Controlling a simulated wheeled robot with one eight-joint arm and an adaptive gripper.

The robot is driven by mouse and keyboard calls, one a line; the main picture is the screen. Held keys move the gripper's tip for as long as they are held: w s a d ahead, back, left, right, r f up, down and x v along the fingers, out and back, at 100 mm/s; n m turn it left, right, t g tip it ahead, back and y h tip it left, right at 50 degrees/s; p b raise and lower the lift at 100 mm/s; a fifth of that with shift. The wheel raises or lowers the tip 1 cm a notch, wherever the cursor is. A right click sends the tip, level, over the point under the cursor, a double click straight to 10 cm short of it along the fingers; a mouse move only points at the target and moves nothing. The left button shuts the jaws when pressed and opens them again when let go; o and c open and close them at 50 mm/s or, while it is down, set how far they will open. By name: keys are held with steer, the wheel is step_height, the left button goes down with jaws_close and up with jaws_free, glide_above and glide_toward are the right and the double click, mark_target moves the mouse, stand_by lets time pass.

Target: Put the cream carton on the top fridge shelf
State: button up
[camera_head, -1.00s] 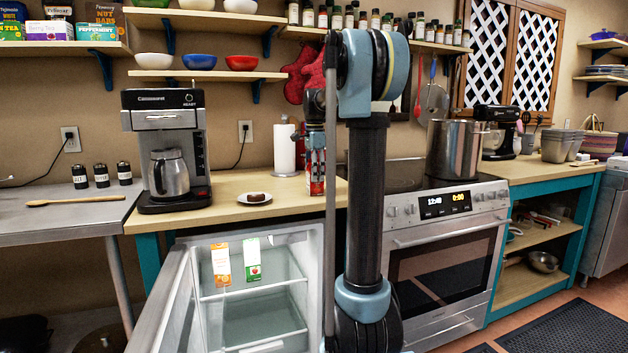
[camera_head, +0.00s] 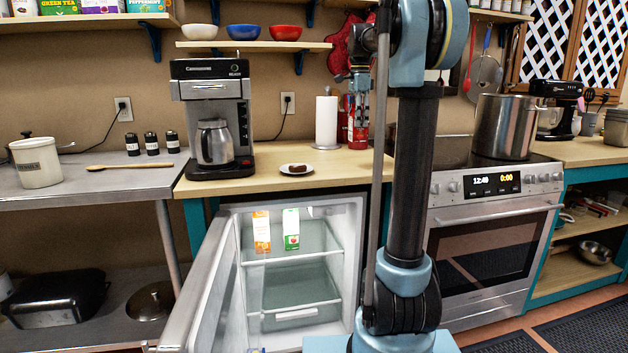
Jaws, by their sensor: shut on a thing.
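My gripper (camera_head: 358,88) hangs pointing down above the right end of the wooden counter, left of my arm's column. It is shut on a small, mostly red carton (camera_head: 358,128), held upright; its lettering is too small to read. The open fridge (camera_head: 355,225) stands under the counter, lower and to the left of the gripper. Its top shelf (camera_head: 275,258) holds an orange-and-white carton (camera_head: 262,232) on the left and a green-and-white carton (camera_head: 291,229) beside it. The right part of that shelf looks free. The carton is outside the fridge and above it.
The fridge door (camera_head: 205,285) stands open at the left. A coffee maker (camera_head: 213,125), a plate (camera_head: 296,170) with a brown item and a paper towel roll (camera_head: 326,121) stand on the counter. The stove (camera_head: 490,240) with a large pot (camera_head: 505,127) is at the right.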

steer(key=shift+f, duration=4.85)
steer(key=shift+f, duration=0.1)
steer(key=o, duration=1.3)
step_height(320, 180, up, 17)
steer(key=shift+r, duration=0.15)
